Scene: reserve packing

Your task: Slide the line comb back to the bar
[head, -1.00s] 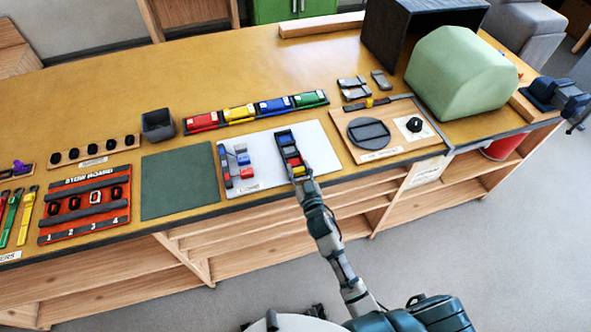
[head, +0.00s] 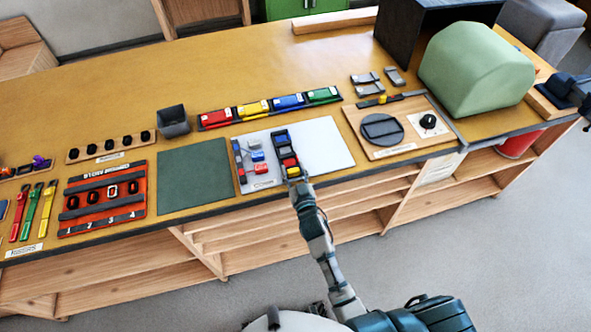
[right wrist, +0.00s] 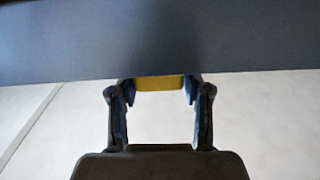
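The line comb (head: 280,137) is a dark frame with coloured blocks showing in it, on the white board (head: 325,145). The dark bar (head: 239,167) lies at the board's left side. Blue, grey and red pieces (head: 257,156) sit between bar and comb, which stand apart. My right gripper (head: 296,180) is at the comb's near end. In the right wrist view its fingers (right wrist: 160,92) close about a yellow tab (right wrist: 160,84) below a wide dark surface (right wrist: 150,40). The tab's contact with the finger pads is partly hidden. My left gripper is not in view.
A dark green mat (head: 195,180) lies left of the board. Behind it stand a grey bin (head: 173,122) and a rack of coloured blocks (head: 270,108). A wooden board with a round disc (head: 381,131) lies to the right. The table's front edge is close.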

